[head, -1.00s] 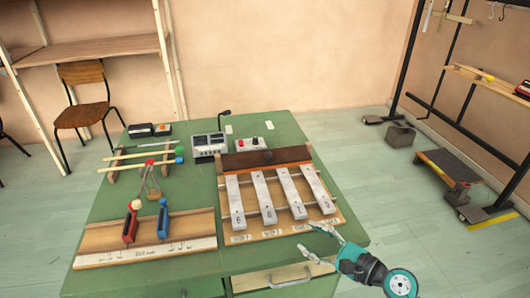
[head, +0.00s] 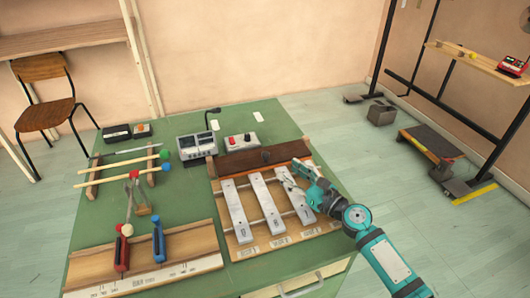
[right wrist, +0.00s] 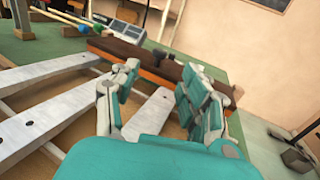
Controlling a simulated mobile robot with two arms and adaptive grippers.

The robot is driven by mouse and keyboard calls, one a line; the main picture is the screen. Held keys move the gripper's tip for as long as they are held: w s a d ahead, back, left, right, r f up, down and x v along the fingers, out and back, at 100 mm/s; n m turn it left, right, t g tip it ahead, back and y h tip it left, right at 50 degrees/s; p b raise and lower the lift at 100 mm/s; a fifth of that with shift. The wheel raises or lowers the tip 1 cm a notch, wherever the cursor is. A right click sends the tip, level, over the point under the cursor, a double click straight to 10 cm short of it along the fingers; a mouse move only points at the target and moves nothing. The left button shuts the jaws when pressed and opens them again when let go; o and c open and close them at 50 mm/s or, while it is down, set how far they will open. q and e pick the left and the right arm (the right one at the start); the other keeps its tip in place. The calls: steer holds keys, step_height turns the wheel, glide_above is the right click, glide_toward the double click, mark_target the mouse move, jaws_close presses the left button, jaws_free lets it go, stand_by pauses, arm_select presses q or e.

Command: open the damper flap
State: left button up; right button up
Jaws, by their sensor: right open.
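The damper flap (head: 240,161) is a dark brown board with an orange-brown front edge and a small dark knob (head: 265,156). It lies across the far ends of the metal bars (head: 235,208). My right gripper (head: 290,172) is open and empty, above the rightmost bars and just in front of the flap's right part. In the right wrist view the flap (right wrist: 125,51) runs behind the two spread fingers (right wrist: 162,70), which stand apart from each other. The fingers partly hide the flap there. My left gripper is out of view.
The green table (head: 195,118) also holds a grey meter box (head: 197,146), a red-and-white box (head: 242,143), coloured beaters (head: 125,166) and a wooden board (head: 150,265) with red and blue clappers. A drawer handle (head: 300,288) is at the front. A low trolley (head: 430,150) stands right.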

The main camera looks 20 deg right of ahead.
mark_target(265, 153)
steer(key=x, duration=1)
steer(key=shift+f, duration=0.1)
steer(key=shift+w+a, duration=0.2)
steer(key=shift+w, duration=0.15)
jaws_close()
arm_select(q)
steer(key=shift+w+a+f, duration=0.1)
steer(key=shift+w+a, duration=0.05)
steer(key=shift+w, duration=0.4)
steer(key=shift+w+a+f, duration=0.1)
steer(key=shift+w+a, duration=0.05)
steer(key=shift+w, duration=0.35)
arm_select(e)
steer(key=shift+w, duration=0.1)
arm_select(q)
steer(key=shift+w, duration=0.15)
arm_select(e)
steer(key=shift+a+f, duration=0.1)
steer(key=shift+f, duration=0.1)
